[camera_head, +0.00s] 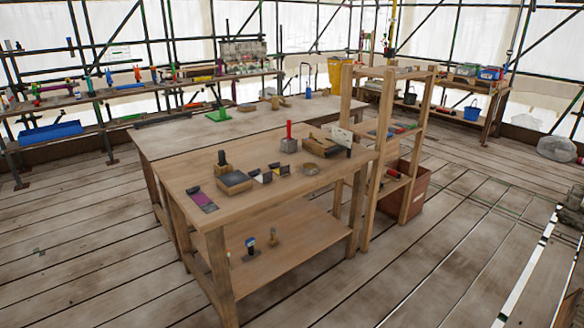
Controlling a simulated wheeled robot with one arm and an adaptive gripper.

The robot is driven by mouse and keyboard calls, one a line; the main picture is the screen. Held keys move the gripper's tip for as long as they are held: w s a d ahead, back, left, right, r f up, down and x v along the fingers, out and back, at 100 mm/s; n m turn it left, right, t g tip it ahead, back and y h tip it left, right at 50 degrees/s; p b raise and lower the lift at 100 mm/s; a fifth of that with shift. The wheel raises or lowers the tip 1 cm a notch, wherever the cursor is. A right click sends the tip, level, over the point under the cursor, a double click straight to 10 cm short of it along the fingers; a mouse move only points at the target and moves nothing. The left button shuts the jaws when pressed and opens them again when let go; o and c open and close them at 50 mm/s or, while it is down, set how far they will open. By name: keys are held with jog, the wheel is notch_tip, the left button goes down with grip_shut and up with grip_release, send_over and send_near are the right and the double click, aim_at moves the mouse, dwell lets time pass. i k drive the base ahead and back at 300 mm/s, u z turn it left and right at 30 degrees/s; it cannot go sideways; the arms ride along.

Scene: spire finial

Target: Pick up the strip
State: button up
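A flat purple strip-like piece with dark ends (202,200) lies on the top of the near wooden workbench (225,210), close to its front left edge. I cannot tell for certain that it is the strip of the task. Small dark and light pieces (262,176) lie farther right on the same bench top. My gripper is not in view.
A dark-topped block (234,182) stands just right of the purple piece. A grey cube with a red rod (288,144) and a wooden box (322,147) stand farther back. A wooden shelf unit (362,210) adjoins the bench's right end. The plank floor in front is clear.

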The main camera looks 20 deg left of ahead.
aim_at(275, 167)
jog(key=i, duration=1.7)
jog(key=u, duration=0.6)
jog(key=i, duration=1.15)
jog(key=u, duration=1.65)
jog(key=i, duration=0.75)
jog(key=u, duration=0.6)
